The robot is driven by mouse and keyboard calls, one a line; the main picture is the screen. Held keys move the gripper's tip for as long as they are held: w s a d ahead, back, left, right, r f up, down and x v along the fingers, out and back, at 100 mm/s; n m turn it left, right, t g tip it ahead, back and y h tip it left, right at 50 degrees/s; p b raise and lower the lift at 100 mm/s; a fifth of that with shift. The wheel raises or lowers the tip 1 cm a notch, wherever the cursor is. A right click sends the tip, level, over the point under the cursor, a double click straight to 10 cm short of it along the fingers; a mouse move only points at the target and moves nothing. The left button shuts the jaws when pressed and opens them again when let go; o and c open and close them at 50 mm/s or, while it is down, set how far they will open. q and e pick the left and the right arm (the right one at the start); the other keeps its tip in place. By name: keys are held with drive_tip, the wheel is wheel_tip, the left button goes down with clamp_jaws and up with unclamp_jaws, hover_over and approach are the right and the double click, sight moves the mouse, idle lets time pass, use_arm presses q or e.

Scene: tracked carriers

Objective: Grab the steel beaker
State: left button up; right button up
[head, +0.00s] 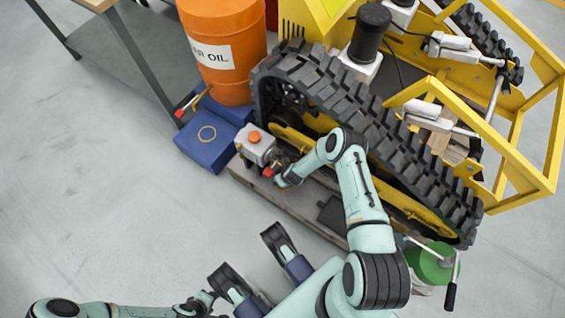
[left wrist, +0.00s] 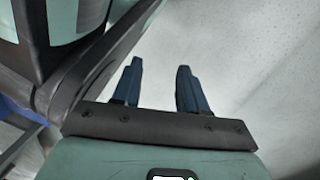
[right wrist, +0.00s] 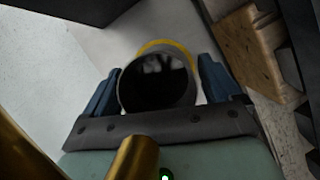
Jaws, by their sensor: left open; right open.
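A round grey vessel with a dark, shiny mouth, which looks like the steel beaker (right wrist: 190,96), is in the middle of the right wrist view. My right gripper (right wrist: 160,68) is open, with one blue finger on each side of it. I cannot tell whether either finger touches it. In the head view my right gripper (head: 282,181) is low beside the grey box with the orange knob (head: 257,146); I cannot make out the beaker there. My left gripper (left wrist: 160,70) is open and empty, over bare floor, far from the beaker.
A yellow tracked carrier (head: 360,130) stands right behind my right gripper. Brass-coloured parts (right wrist: 135,158) and a wooden block (right wrist: 250,50) are close to it. A blue box (head: 207,150) and orange drum (head: 225,45) stand to the left. The left floor is clear.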

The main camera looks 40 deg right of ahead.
drive_tip(key=c, duration=1.3)
drive_tip(key=shift+c, duration=0.2)
drive_tip(key=shift+r, duration=0.15)
